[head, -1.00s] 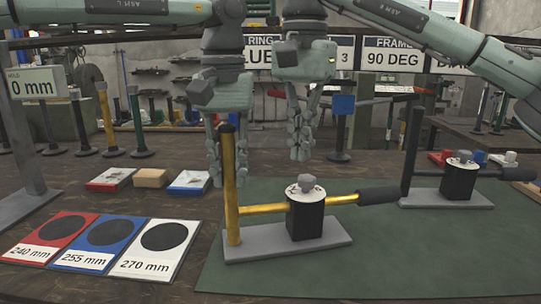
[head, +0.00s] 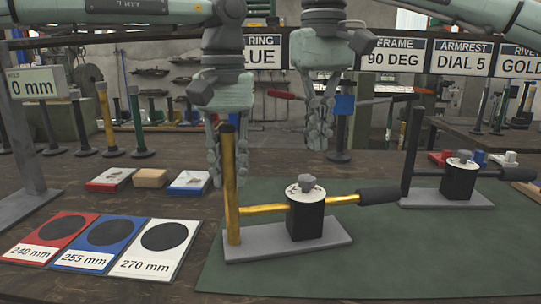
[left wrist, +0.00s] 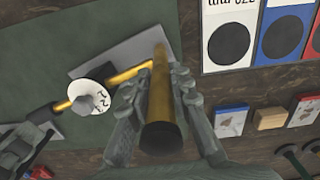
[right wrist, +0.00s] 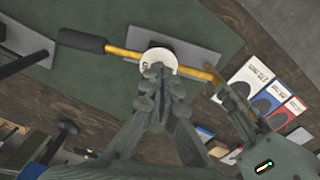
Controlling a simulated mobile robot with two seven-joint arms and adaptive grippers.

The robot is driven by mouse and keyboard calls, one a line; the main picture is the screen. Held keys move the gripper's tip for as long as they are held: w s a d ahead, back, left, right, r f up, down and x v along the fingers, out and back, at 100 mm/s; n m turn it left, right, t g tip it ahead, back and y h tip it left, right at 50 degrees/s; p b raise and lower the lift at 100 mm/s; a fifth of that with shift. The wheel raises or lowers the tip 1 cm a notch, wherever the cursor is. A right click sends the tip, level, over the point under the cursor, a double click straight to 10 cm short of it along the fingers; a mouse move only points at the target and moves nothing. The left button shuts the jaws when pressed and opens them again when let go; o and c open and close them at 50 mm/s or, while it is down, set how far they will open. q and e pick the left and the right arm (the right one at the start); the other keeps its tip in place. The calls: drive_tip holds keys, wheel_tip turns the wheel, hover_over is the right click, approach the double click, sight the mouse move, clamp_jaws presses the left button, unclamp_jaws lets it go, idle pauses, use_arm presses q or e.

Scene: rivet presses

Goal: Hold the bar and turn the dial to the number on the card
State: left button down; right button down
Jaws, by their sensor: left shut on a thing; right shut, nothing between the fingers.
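The upright gold bar (head: 229,190) with a dark top stands at the left end of a grey base plate (head: 330,246). My left gripper (head: 215,172) is shut on its upper part; the left wrist view shows the gold bar (left wrist: 160,100) between the fingers. A white dial (head: 305,190) with a grey knob (head: 307,182) sits on a black block, beside a gold cross bar with a black grip. My right gripper (head: 317,140) is shut and empty, above the dial and apart from it. The card (head: 464,58) reads "ARMREST DIAL 5". In the right wrist view, the fingers partly hide the dial (right wrist: 158,58).
A second, dark press (head: 459,180) stands at the right on the green mat (head: 400,260). Red, blue and white cards (head: 150,262) marked 240, 255 and 270 mm lie at front left. Small boxes (head: 150,178) lie behind them. The front right mat is clear.

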drive_tip(key=shift+w+d+f+n, duration=0.1)
drive_tip(key=shift+f+n, duration=0.25)
drive_tip(key=shift+f, duration=0.8)
drive_tip(key=shift+s+d+f+n, duration=0.15)
drive_tip(key=shift+f+n, duration=0.15)
drive_tip(key=shift+f, duration=0.85)
drive_tip(key=shift+w+d+f+n, duration=0.15)
drive_tip(key=shift+f+n, duration=0.2)
drive_tip(key=shift+f, duration=0.8)
drive_tip(key=shift+w+a, duration=0.45)
drive_tip(key=shift+w, duration=0.05)
drive_tip(key=shift+s+a, duration=0.15)
drive_tip(key=shift+a, duration=0.1)
drive_tip(key=shift+s, duration=0.1)
drive_tip(key=shift+s+d, duration=0.15)
drive_tip(key=shift+s, duration=0.1)
wheel_tip(320, 180, up, 6)
